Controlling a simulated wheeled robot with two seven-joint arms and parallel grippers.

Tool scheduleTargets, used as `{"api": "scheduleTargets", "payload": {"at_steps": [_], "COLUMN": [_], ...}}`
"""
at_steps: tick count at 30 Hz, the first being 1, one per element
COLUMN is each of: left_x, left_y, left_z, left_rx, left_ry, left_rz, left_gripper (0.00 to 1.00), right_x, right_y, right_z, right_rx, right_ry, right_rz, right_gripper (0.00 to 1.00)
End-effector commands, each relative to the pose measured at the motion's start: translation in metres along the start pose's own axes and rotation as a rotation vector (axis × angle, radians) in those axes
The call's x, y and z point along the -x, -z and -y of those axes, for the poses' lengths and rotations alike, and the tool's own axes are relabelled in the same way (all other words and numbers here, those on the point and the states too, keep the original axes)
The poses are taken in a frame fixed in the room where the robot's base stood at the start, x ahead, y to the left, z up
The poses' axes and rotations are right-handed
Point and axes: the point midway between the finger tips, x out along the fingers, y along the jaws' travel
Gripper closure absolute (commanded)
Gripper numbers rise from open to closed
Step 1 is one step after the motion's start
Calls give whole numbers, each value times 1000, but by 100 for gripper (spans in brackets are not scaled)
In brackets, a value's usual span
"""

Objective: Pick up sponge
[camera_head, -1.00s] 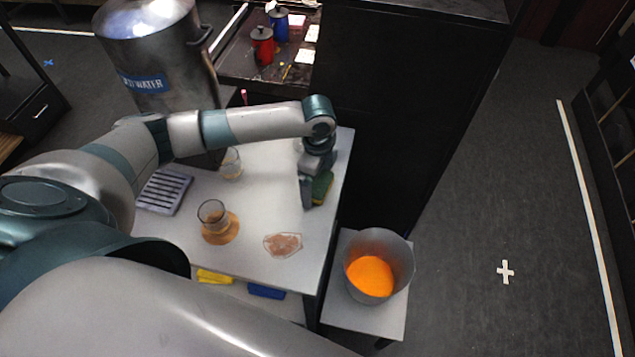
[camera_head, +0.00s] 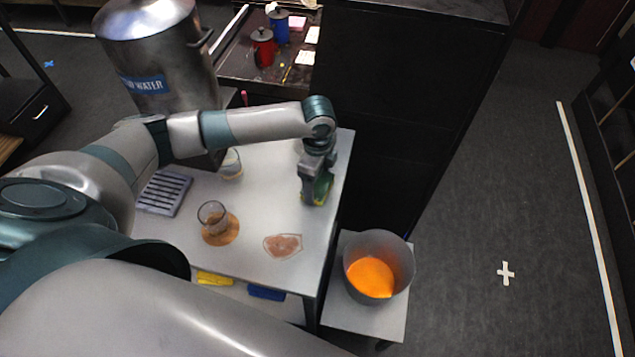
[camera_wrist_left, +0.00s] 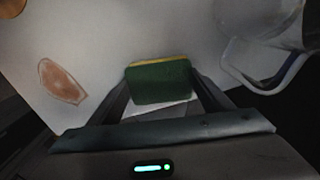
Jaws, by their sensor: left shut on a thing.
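A green and yellow sponge (camera_wrist_left: 160,84) is between the two fingers of my left gripper (camera_wrist_left: 162,90) in the left wrist view. The fingers touch it on both sides, so the gripper is shut on it. In the head view, my left gripper (camera_head: 314,200) points down at the right edge of the white table (camera_head: 270,185). Only part of the sponge (camera_head: 322,186) shows there, behind and beside the fingers. I cannot tell whether the sponge still touches the table. My right gripper is not in view.
A glass (camera_head: 212,216) stands on an orange-brown coaster, with a reddish-brown spill (camera_head: 284,246) to its right. A grey rack (camera_head: 163,193) and a metal water urn (camera_head: 150,50) are at the left. A grey bucket (camera_head: 402,262) with orange inside stands on a low stand. The table's middle is clear.

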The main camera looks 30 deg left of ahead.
Motion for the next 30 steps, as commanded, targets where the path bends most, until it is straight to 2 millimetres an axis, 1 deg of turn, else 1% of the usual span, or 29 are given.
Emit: {"api": "scheduleTargets", "payload": {"at_steps": [5,11,12,21,25,30], "left_x": [11,39,42,77,90,103], "left_y": [0,2,12,66,86,104], "left_z": [1,1,-2,-21,-28,-34], "left_rx": [0,-2,-4,-5,-4,-1], "left_ry": [3,5,3,3,3,2], "left_rz": [-3,-2,-5,-5,-4,-3], "left_gripper": [48,48,48,48,48,48], "right_x": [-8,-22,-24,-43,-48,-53], "right_y": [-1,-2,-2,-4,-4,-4], "right_z": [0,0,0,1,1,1], "right_rx": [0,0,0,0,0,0], "right_ry": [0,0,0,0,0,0], "right_rz": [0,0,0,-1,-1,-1], "right_gripper": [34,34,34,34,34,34]}}
